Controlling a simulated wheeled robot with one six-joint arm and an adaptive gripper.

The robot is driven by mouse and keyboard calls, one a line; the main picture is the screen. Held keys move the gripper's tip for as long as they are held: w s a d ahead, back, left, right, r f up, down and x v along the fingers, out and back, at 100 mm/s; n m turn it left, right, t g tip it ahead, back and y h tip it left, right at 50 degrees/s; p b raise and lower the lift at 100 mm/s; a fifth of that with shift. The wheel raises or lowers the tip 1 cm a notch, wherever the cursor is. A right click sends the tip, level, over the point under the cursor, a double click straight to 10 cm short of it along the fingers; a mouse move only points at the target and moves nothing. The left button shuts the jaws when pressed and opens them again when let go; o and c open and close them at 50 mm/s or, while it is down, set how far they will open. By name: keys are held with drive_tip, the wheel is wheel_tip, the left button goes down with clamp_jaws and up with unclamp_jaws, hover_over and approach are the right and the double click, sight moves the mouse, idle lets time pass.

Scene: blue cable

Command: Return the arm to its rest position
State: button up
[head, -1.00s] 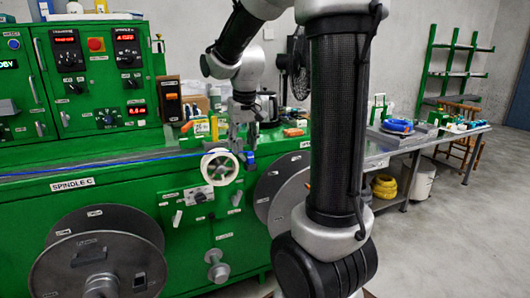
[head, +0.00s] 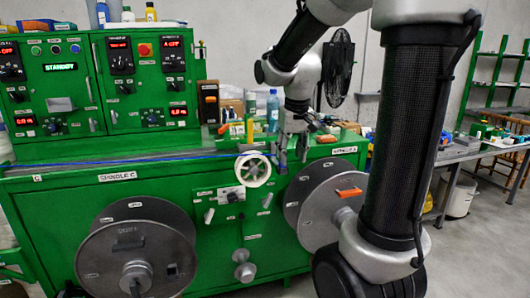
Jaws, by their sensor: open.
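My arm stretches from the right foreground up over the top of the picture and down to the green machine. My gripper (head: 291,158) points down at the machine's front ledge, just right of the white handwheel (head: 253,169). Its fingers are small and partly blurred; it is open, and I see nothing held. The blue cable (head: 130,161) runs nearly level along the machine's ledge from the left edge towards the handwheel. Where its right end goes near my gripper is too small to tell.
The green machine (head: 75,190) fills the left and middle. Large grey reels (head: 135,235) stick out from its front. A bottle (head: 272,110) and a black fan (head: 337,68) stand behind my gripper. A workbench (head: 470,150) stands at the right, with bare floor before it.

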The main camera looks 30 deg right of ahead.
drive_tip(key=s+a+r+n+t, duration=0.1)
drive_tip(key=s+a, duration=0.1)
drive_tip(key=s, duration=0.7)
drive_tip(key=s+a+r+t, duration=0.1)
drive_tip(key=s+a, duration=0.1)
drive_tip(key=s, duration=0.7)
drive_tip(key=shift+a+r+n+y, duration=0.2)
drive_tip(key=shift+a+n+y, duration=0.1)
drive_tip(key=shift+n+y, duration=0.1)
